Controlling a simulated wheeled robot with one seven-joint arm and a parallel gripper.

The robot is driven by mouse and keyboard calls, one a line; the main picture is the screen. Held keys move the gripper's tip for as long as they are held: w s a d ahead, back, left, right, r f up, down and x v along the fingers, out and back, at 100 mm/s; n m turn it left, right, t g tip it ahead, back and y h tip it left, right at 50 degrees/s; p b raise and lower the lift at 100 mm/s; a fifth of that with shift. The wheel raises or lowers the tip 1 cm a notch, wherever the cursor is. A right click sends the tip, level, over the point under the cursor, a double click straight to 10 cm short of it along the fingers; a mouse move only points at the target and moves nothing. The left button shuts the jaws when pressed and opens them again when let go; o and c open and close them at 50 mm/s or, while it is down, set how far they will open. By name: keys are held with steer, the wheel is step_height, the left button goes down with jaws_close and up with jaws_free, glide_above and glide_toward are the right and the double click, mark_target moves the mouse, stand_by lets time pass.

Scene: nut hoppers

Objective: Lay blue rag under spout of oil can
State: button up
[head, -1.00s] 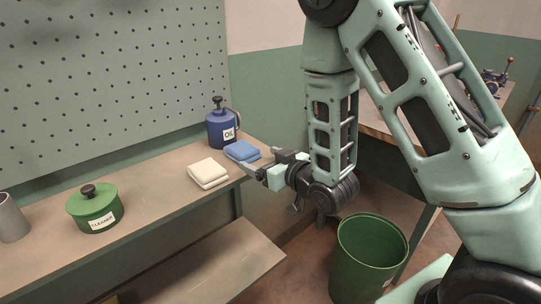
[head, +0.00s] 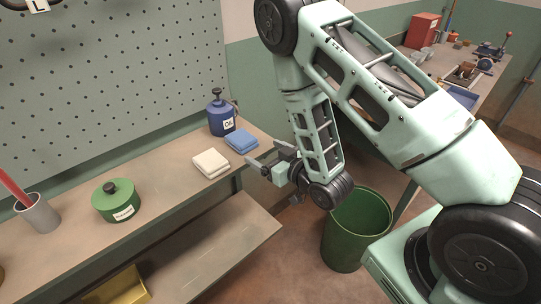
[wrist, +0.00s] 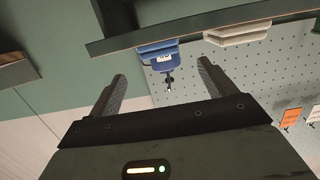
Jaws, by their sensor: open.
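The blue rag (head: 241,141) lies folded on the bench, just in front of and right of the blue oil can (head: 220,121). The can stands upright, has an OIL label and a dark top; its thin spout is hard to make out. My gripper (head: 264,156) is open and empty beside the bench's front edge, to the right of the rag and apart from it. The wrist view is upside down. There the rag (wrist: 158,46) and the oil can (wrist: 160,62) show beyond my open fingers (wrist: 162,72), partly overlapping.
A folded cream cloth (head: 211,163) lies left of the blue rag. A green cleaner tin (head: 116,201) and a grey cup (head: 38,215) stand farther left on the bench (head: 165,177). A pegboard (head: 110,80) rises behind. A green bin (head: 345,240) stands on the floor below my arm.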

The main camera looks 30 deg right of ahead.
steer(key=s+a+r+n+g, duration=0.1)
steer(key=s+a+r+g, duration=0.25)
steer(key=a, duration=0.25)
steer(key=s+a+r+g, duration=0.2)
steer(key=s+a+g, duration=0.1)
steer(key=a+g, duration=0.25)
steer(key=s+r+n+g+h, duration=0.1)
steer(key=s+r+g+h, duration=0.1)
steer(key=s, duration=0.8)
steer(key=s+r+n+g+h, duration=0.1)
steer(key=s+r+n+g, duration=0.1)
steer(key=s+r+g, duration=0.2)
steer(key=s+r, duration=0.3)
steer(key=s, duration=0.3)
steer(key=shift+s+d+r+n+g+h, duration=0.2)
steer(key=shift+s+n+g+h, duration=0.1)
steer(key=shift+s+h, duration=0.1)
